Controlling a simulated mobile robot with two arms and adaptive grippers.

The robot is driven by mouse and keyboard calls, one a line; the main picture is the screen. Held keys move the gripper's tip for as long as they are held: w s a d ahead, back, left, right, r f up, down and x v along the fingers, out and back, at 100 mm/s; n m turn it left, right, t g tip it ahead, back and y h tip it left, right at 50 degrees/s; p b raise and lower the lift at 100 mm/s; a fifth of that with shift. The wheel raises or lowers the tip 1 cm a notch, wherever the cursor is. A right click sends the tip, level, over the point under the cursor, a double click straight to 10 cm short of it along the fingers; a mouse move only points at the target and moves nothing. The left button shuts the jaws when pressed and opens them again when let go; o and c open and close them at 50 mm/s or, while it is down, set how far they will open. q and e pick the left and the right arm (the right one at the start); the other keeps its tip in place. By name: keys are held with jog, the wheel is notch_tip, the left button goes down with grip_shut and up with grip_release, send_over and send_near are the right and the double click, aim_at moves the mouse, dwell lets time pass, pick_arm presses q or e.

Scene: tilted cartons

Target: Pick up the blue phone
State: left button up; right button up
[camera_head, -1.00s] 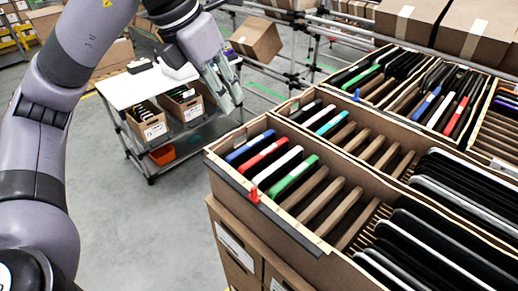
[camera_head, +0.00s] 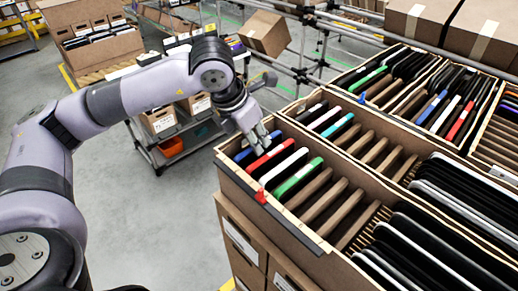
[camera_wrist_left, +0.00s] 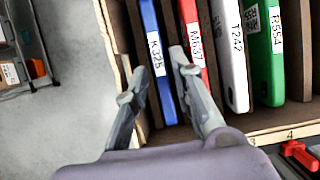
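The blue phone (camera_wrist_left: 158,65), labelled K325, stands on edge in a slot at the left end of a row in the left wrist view. In the head view it shows partly (camera_head: 243,154), with my left gripper (camera_head: 262,143) over that corner of the box. My left gripper also shows in the left wrist view (camera_wrist_left: 160,66); it is open, with one fingertip on each side of the blue phone in the picture. I cannot tell whether the fingers touch it. My right gripper is not in view.
A red phone (camera_wrist_left: 193,35), a white phone (camera_wrist_left: 229,50) and a green phone (camera_wrist_left: 264,50) stand close to the right of the blue one. The cardboard box wall (camera_head: 280,225) borders the row. More phones fill other compartments. A cart with cartons (camera_head: 160,122) stands behind my left arm.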

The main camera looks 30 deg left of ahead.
pick_arm(q)
jog(key=shift+x, duration=1.2)
grip_shut()
